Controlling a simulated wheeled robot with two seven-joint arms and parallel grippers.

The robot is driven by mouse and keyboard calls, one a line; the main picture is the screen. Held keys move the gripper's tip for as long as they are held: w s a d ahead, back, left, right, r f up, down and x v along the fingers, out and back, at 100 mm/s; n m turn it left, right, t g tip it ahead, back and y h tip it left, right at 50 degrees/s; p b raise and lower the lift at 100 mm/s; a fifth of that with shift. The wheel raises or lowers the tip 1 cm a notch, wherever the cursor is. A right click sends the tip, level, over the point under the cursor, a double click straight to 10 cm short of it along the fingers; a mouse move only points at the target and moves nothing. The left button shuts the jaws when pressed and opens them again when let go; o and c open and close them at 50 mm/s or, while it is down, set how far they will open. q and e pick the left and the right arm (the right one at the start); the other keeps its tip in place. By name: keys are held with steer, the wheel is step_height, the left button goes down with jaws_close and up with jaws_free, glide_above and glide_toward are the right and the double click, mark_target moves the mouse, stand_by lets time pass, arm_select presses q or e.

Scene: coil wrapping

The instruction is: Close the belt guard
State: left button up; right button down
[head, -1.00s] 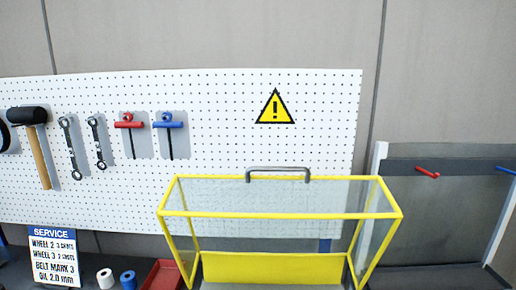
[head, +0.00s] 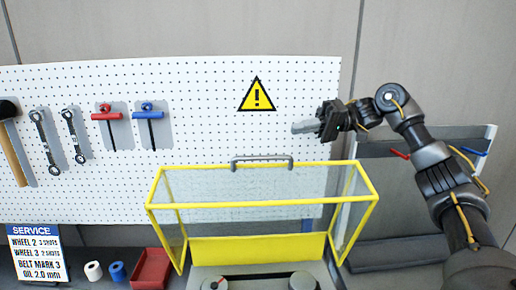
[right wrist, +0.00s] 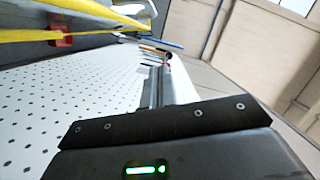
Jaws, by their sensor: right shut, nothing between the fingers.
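The belt guard (head: 258,248) is a clear box with a yellow frame and a yellow lower panel, standing raised over a grey machine top with round pulley parts (head: 213,283). Its grey handle (head: 262,160) is on the far top edge. My right gripper (head: 298,128) is shut and empty, above and to the right of the handle, pointing left and apart from the guard. The right wrist view shows a dark part of my right gripper's body with a green light, and blurred yellow bars at upper left. My left gripper is not in view.
A white pegboard (head: 210,115) with hanging tools stands behind the guard. A red tray (head: 151,269), a blue roll (head: 117,271), a white roll (head: 93,271) and a service sign (head: 38,253) stand at lower left. A grey panel with pegs (head: 395,200) is at right.

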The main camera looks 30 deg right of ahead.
steer(key=a, duration=0.1)
steer(key=p, duration=0.3)
glide_above(265, 166)
steer(key=w, duration=0.2)
steer(key=shift+s+d+f, duration=0.1)
steer(key=shift+d+f, duration=0.05)
steer(key=shift+f, duration=0.4)
steer(key=shift+s+d+f, duration=0.1)
steer(key=shift+d+f, duration=0.05)
steer(key=shift+f, duration=0.4)
steer(key=shift+s+a+f+p, duration=0.15)
steer(key=shift+s+f+p, duration=0.25)
steer(key=shift+s, duration=0.3)
steer(key=shift+a, duration=0.1)
